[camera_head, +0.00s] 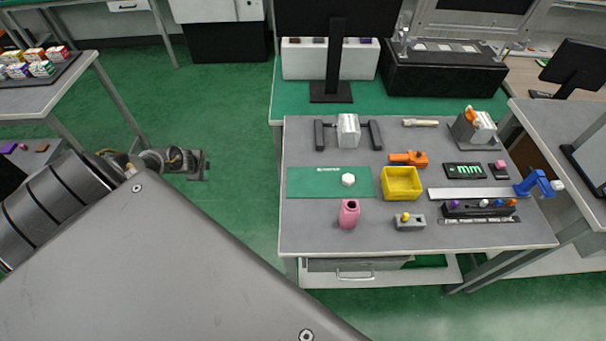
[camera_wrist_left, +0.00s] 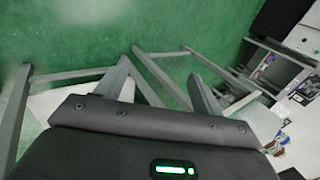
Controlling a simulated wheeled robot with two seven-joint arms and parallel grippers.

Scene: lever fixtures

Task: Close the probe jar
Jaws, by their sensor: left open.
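A pink jar (camera_head: 349,213) stands upright near the front edge of the grey table, with a dark open mouth on top. A small white many-sided piece (camera_head: 348,180), which may be its lid, lies just behind it on a green mat (camera_head: 310,183). My left gripper (camera_head: 204,165) is over the green floor, left of the table and well apart from the jar. In the left wrist view its two fingers (camera_wrist_left: 160,88) are spread with nothing between them. My right gripper is not in view.
A yellow bin (camera_head: 401,183) stands right of the mat, with a grey block (camera_head: 410,222) in front of it. A dark rack (camera_head: 479,208) and a blue fixture (camera_head: 537,184) are farther right. A white lever fixture (camera_head: 348,131) stands behind. The table's front left corner is clear.

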